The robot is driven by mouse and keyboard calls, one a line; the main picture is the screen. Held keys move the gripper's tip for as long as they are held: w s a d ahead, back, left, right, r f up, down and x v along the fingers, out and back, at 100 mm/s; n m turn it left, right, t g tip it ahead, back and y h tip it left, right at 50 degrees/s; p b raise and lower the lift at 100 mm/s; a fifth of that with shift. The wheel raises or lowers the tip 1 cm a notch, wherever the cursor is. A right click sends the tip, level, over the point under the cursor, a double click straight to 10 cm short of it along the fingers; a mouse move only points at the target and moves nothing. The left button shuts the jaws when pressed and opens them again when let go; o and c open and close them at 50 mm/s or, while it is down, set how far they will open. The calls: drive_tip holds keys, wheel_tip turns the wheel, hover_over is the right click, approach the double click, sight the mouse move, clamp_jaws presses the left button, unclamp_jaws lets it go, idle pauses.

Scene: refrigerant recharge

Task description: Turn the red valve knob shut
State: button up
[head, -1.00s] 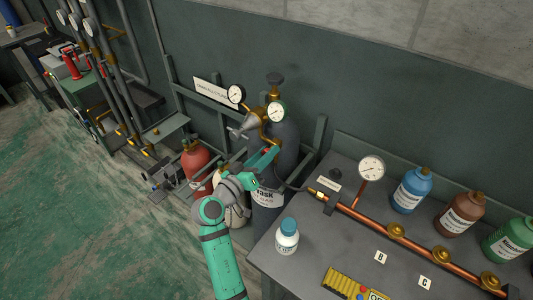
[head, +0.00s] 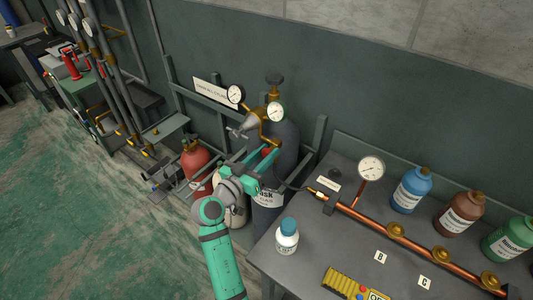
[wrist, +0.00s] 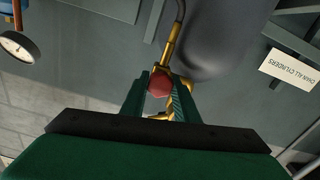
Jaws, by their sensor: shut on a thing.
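The red valve knob (wrist: 160,83) sits between the two green fingers of my gripper (wrist: 159,88) in the wrist view, with a finger against each side. In the head view the knob (head: 267,151) is a small red spot in front of the grey cylinder (head: 287,142), just beyond my gripper (head: 262,166). My gripper is shut on the knob. Brass pipework (wrist: 170,48) runs from behind the knob. The knob's far side is hidden, and its valve position cannot be read.
Two round gauges, one of them here (head: 276,111), stand above the knob. A red cylinder (head: 195,160) is at the left. A workbench (head: 325,245) at the right holds a white bottle (head: 287,236), a copper pipe (head: 375,228) and several coloured bottles. Floor is open at the left.

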drive_tip(key=o, duration=1.1)
drive_tip(key=shift+c, duration=0.2)
drive_tip(key=v, duration=1.1)
drive_tip(key=shift+w, duration=0.1)
